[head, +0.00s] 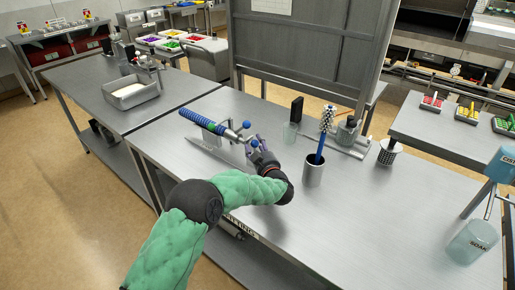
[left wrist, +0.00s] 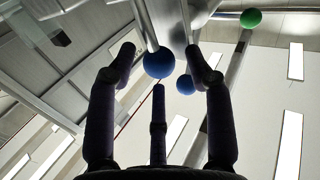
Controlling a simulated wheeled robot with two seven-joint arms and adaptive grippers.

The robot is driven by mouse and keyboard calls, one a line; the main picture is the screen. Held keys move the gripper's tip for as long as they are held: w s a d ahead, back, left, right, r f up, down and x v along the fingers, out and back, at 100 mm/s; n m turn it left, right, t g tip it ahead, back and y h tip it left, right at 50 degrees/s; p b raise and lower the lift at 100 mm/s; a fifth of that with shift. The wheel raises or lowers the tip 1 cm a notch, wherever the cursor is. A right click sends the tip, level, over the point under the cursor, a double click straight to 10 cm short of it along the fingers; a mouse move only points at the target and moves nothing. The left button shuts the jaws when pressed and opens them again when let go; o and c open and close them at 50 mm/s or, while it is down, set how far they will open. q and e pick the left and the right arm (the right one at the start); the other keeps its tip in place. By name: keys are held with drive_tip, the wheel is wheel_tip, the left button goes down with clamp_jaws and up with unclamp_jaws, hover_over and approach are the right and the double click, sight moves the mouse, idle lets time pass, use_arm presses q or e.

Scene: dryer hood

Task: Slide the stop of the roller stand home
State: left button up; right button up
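The roller stand (head: 216,128) stands on the steel table, with a blue and green roller at its left end and blue ball knobs at its right. One blue knob (head: 246,124) is at the top and another lower, near my fingers. My left gripper (head: 260,147) is at the stand's right end. In the left wrist view its dark fingers (left wrist: 160,65) are spread, with a blue ball (left wrist: 159,66) between the tips; I cannot tell if they touch it. A second blue ball (left wrist: 185,84) and a green ball (left wrist: 251,18) show beyond. I cannot tell which part is the stop. My right gripper is out of view.
A steel tray (head: 130,94) is on the left table. The table front is clear.

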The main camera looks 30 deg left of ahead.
use_arm(q)
drive_tip(key=shift+f, duration=0.1)
drive_tip(key=shift+s+d, duration=0.3)
drive_tip(key=shift+d, duration=0.2)
drive_tip(key=v, duration=1.1)
drive_tip(key=shift+s+a, duration=0.1)
